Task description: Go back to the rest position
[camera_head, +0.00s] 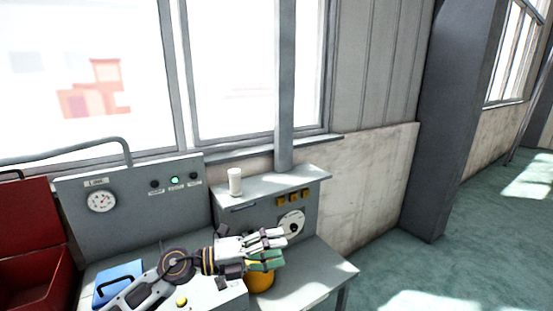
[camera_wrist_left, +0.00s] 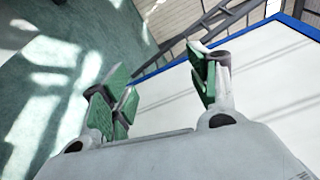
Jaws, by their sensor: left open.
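Behind the fingers there is a white surface with a blue edge (camera_wrist_left: 270,75). A yellow-orange round object (camera_head: 260,280) shows below the gripper, partly hidden by it; I cannot tell whether they touch. My right gripper is not in view.
A white cylinder (camera_head: 235,182) stands on the shelf above the dial. A gauge panel (camera_head: 130,205) with a green light is at the left. A blue box (camera_head: 118,275) and a red bin (camera_head: 28,275) are at the lower left. Green floor (camera_head: 450,270) lies open at the right.

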